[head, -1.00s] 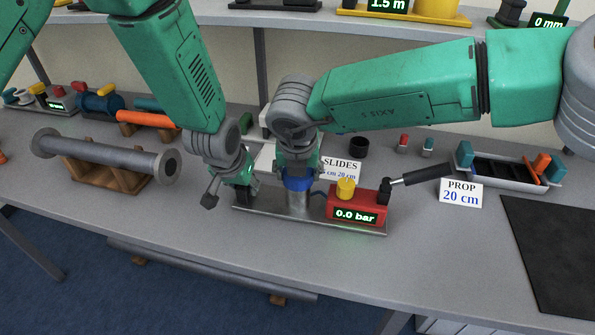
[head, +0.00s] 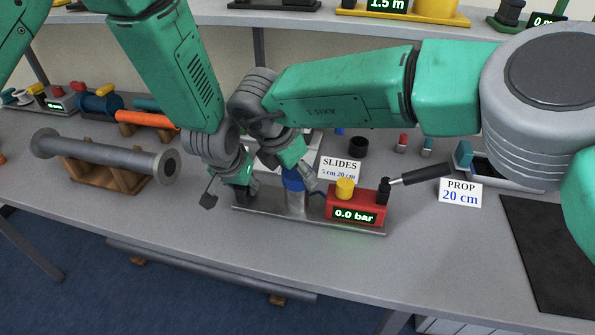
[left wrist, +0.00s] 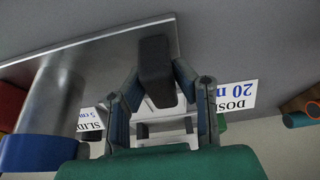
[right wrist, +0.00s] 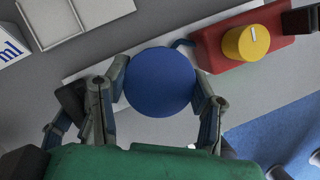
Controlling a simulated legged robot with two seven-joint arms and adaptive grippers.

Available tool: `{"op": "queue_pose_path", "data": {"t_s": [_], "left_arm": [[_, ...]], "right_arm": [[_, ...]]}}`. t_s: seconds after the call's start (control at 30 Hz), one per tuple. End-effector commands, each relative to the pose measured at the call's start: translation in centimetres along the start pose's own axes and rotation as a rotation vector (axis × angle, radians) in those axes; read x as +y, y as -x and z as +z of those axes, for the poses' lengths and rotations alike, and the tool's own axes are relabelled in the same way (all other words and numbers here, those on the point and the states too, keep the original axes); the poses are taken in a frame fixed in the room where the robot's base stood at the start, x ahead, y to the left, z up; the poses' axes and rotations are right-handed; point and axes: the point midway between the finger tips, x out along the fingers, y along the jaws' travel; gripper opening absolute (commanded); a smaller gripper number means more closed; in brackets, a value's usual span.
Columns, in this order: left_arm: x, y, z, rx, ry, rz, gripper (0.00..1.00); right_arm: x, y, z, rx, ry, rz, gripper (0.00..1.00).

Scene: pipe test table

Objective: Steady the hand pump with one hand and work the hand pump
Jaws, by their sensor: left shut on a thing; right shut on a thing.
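The hand pump has a flat metal base plate (head: 262,212), an upright silver cylinder (head: 296,203) with a blue top (head: 292,181), and a red box (head: 343,206) reading 0.0 bar with a yellow knob (head: 345,187). My left gripper (head: 228,192) is at the plate's left end, shut on a dark block (left wrist: 155,70) that stands on the plate. My right gripper (head: 294,174) comes in tilted at the cylinder. In the right wrist view its fingers (right wrist: 158,88) close on both sides of the round blue top (right wrist: 160,82). The wrist partly hides the top in the head view.
A black-handled lever (head: 428,174) reaches right from the red box toward the PROP sign (head: 460,193). A SLIDES sign (head: 340,170) stands close behind the pump. A flanged pipe (head: 105,153) rests on wooden cradles at left. The table in front is clear.

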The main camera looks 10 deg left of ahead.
Motion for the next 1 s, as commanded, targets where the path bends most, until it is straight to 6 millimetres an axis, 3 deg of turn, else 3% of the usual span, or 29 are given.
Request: {"op": "queue_pose_path", "data": {"t_s": [0.13, 0.17, 0.2, 0.23, 0.63, 1.0], "left_arm": [[0.1, 0.0, 0.0, 0.000, 0.001, 0.000, 0.00], [0.1, 0.0, 0.0, 0.000, 0.001, 0.000, 0.00], [0.1, 0.0, 0.0, 0.000, 0.001, -0.001, 0.00], [0.1, 0.0, 0.0, 0.000, 0.001, -0.001, 0.00], [0.1, 0.0, 0.0, 0.000, 0.000, 0.000, 0.00], [0.1, 0.0, 0.0, 0.001, 0.000, 0.000, 0.00]], "right_arm": [[0.0, 0.1, 0.1, 0.000, 0.002, 0.002, 0.17], [0.0, 0.1, 0.1, 0.000, 0.002, 0.002, 0.58], [0.0, 0.1, 0.1, 0.000, 0.002, 0.003, 0.72], [-0.1, 0.1, 0.1, 0.000, 0.003, 0.003, 0.76], [0.0, 0.7, 0.5, -0.001, 0.004, 0.004, 0.76], [0.1, 6.9, 3.0, -0.002, 0.003, 0.004, 0.76]]}}
